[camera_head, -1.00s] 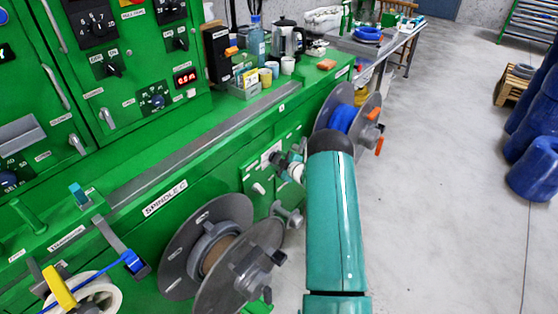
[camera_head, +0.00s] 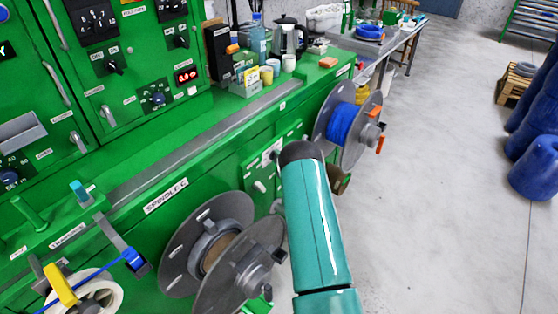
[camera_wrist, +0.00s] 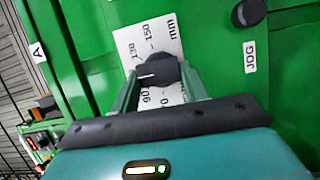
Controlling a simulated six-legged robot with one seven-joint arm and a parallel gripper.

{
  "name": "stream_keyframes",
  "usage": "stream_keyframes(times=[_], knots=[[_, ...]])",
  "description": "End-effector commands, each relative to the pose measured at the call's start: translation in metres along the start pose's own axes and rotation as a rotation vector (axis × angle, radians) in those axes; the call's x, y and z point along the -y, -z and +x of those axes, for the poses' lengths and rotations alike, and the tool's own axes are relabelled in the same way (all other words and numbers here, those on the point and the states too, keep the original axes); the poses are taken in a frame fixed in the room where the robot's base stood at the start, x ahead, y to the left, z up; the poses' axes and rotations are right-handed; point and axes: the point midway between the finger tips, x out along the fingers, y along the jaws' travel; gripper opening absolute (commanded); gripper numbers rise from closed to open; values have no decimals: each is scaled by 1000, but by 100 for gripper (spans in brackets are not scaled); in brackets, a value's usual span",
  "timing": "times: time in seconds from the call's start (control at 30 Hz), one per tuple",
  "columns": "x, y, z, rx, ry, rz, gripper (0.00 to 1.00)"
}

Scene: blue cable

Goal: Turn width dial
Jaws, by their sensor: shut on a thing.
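The width dial (camera_wrist: 157,74) is a dark knob with a white pointer line on a white scale plate (camera_wrist: 127,45) marked in mm, in the wrist view. My gripper (camera_wrist: 158,78) is shut on the dial, one finger on each side of it. The pointer lies to the left, between the 90 and 130 marks. Part of the scale is hidden behind the knob and fingers. In the head view my teal arm hides the gripper and the dial.
A dark knob (camera_wrist: 248,13) labelled JOG sits to the right of the dial. In the head view a grey reel (camera_head: 235,255) stands left of my arm, and a reel with blue cable (camera_head: 347,122) stands beyond it.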

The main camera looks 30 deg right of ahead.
Motion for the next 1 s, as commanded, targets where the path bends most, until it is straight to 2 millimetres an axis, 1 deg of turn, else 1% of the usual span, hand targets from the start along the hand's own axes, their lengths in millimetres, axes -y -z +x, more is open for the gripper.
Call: stream_keyframes(times=[0.53, 0.57, 0.63, 0.67, 0.9, 1.0], knots=[[-2, -1, 0, 1, -17, -28, 22], [-2, -1, 0, 1, -16, -27, 49], [-2, -1, 0, 1, -16, -27, 62], [-2, -1, 0, 1, -15, -27, 65], [-1, 0, 0, 0, -13, -26, 65], [0, 0, -3, 0, -12, -26, 65]])
